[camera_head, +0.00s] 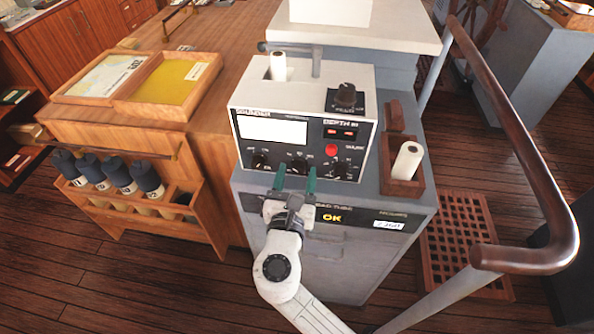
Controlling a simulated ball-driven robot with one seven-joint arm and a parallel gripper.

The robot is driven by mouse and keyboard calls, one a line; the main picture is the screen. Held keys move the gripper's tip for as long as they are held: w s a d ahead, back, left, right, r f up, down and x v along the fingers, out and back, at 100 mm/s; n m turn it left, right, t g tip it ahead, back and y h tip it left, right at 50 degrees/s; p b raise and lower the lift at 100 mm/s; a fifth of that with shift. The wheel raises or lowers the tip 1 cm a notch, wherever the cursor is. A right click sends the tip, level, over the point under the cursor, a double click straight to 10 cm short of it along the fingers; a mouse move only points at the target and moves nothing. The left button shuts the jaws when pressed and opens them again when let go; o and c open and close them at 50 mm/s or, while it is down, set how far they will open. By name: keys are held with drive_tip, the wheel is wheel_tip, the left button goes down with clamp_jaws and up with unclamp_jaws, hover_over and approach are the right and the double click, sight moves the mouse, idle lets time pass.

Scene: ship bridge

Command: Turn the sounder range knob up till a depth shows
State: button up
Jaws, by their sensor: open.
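The sounder (306,110) is a white-sided console unit with a dark front panel and a blank white screen (273,130). Its depth display (340,132) shows small red marks in two dark windows; I cannot read a number. Black knobs sit along the lower panel: a left knob (260,160), a middle knob (298,164) and a right knob (341,168). Their labels are too small to tell which is range. My gripper (296,178) is open, its teal fingertips apart just below and in front of the middle knob. I cannot tell whether they touch the panel.
A curved handrail (524,150) stands right.

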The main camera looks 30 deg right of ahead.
drive_tip(key=shift+w+d, duration=0.3)
drive_tip(key=shift+w, duration=0.05)
drive_tip(key=c, duration=1.1)
drive_tip(key=shift+o, duration=0.2)
drive_tip(key=shift+f+m, duration=0.1)
drive_tip(key=shift+m, duration=0.2)
drive_tip(key=m+b, duration=0.3)
drive_tip(key=shift+f+m, duration=0.1)
drive_tip(key=shift+m, duration=0.2)
drive_tip(key=shift+m+b, duration=1.45)
drive_tip(key=shift+m, duration=0.85)
